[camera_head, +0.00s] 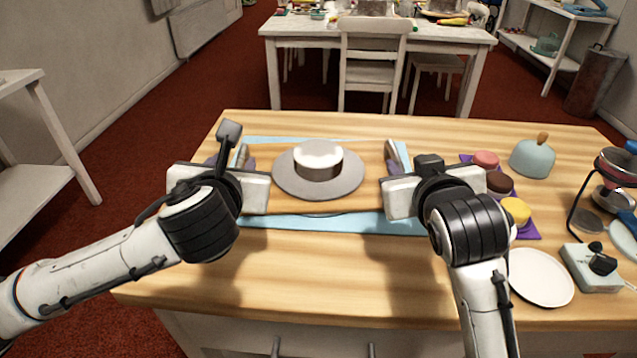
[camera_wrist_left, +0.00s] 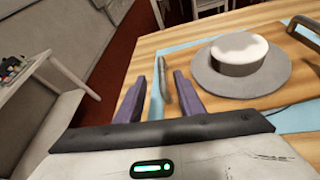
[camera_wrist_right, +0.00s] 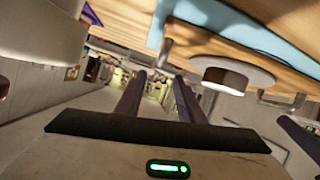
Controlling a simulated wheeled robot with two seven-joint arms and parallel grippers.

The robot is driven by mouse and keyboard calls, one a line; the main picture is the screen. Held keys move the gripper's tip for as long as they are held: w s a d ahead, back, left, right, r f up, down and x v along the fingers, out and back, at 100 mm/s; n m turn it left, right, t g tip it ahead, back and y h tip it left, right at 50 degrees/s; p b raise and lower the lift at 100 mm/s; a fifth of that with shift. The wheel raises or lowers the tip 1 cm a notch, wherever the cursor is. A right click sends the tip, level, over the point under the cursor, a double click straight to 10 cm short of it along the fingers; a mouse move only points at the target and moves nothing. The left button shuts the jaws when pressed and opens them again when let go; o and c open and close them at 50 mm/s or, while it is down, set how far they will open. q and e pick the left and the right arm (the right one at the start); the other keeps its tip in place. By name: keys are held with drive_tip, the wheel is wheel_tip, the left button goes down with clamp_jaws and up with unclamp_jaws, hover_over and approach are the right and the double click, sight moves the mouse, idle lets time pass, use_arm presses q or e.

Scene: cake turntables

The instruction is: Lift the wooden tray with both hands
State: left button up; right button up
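The wooden tray (camera_head: 374,170) lies on a light blue mat, with one upright handle at each end. A grey round stand (camera_head: 290,178) with a white-topped cake (camera_head: 318,155) is on it. My left gripper (camera_head: 234,160) is at the left handle (camera_head: 243,156). In the left wrist view its purple fingers (camera_wrist_left: 160,82) are apart with the handle (camera_wrist_left: 167,86) between them, closer to the right finger. My right gripper (camera_head: 393,166) is at the right handle (camera_head: 391,152). In the right wrist view its fingers (camera_wrist_right: 160,82) are apart, with the handle (camera_wrist_right: 164,53) by their tips; contact is unclear.
The blue mat (camera_head: 330,221) shows around the tray. On the right are colored cakes on a purple mat (camera_head: 527,230), a white plate (camera_head: 540,277), a blue dome (camera_head: 533,158) and a small scale (camera_head: 592,268). The table's front is clear.

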sight(239, 160)
use_arm(q)
drive_tip(key=shift+f+b, duration=0.3)
drive_tip(key=shift+f, duration=0.35)
use_arm(e)
drive_tip(key=shift+f, duration=0.7)
use_arm(q)
drive_tip(key=shift+r, duration=0.1)
use_arm(e)
drive_tip(key=shift+r, duration=0.1)
